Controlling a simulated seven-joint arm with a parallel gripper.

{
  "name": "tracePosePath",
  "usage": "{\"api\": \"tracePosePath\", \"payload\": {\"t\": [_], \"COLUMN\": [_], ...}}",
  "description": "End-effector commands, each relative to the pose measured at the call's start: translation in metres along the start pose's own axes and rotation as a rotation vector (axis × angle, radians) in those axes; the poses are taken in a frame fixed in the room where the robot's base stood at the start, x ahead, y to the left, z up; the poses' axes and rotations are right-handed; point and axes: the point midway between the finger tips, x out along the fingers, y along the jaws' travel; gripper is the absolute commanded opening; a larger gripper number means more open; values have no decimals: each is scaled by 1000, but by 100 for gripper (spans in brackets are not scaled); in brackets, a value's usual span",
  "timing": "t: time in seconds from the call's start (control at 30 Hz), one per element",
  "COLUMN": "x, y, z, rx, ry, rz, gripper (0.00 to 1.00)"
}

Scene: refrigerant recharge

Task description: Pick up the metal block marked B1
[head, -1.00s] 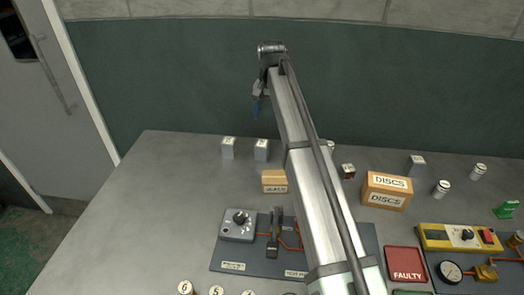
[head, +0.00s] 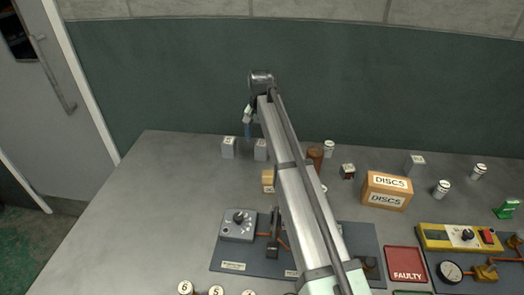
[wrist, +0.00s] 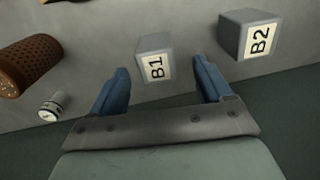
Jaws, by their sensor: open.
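The metal block marked B1 (wrist: 155,58) is a grey cube with a white label. In the wrist view it lies beyond and between my two blue fingertips, with no contact visible. In the head view block B1 (head: 261,150) stands toward the back of the table, its label too small to read. My gripper (head: 247,133) hangs from the arm's end above and near it. In the wrist view my gripper (wrist: 162,72) is open and empty. A similar block marked B2 (wrist: 250,38) stands beside B1; it also shows in the head view (head: 228,148).
A brown perforated cylinder (wrist: 28,65) and a small white-and-dark canister (wrist: 53,106) lie to the left in the wrist view. A small cardboard box (head: 268,181) stands in front of B1. The DISCS box (head: 387,191) is farther right. The table's left part is clear.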

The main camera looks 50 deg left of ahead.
Motion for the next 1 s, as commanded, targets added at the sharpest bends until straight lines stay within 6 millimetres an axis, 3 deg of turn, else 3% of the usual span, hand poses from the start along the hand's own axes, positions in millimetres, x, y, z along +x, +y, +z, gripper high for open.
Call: {"api": "tracePosePath", "payload": {"t": [0.4, 0.7, 1.0], "x": [44, 50, 50], "y": [5, 4, 4], "z": [-3, -3, -3], "rx": [0, 0, 0], "ry": [-1, 1, 0], "rz": [0, 0, 0], "gripper": [79, 79, 50]}}
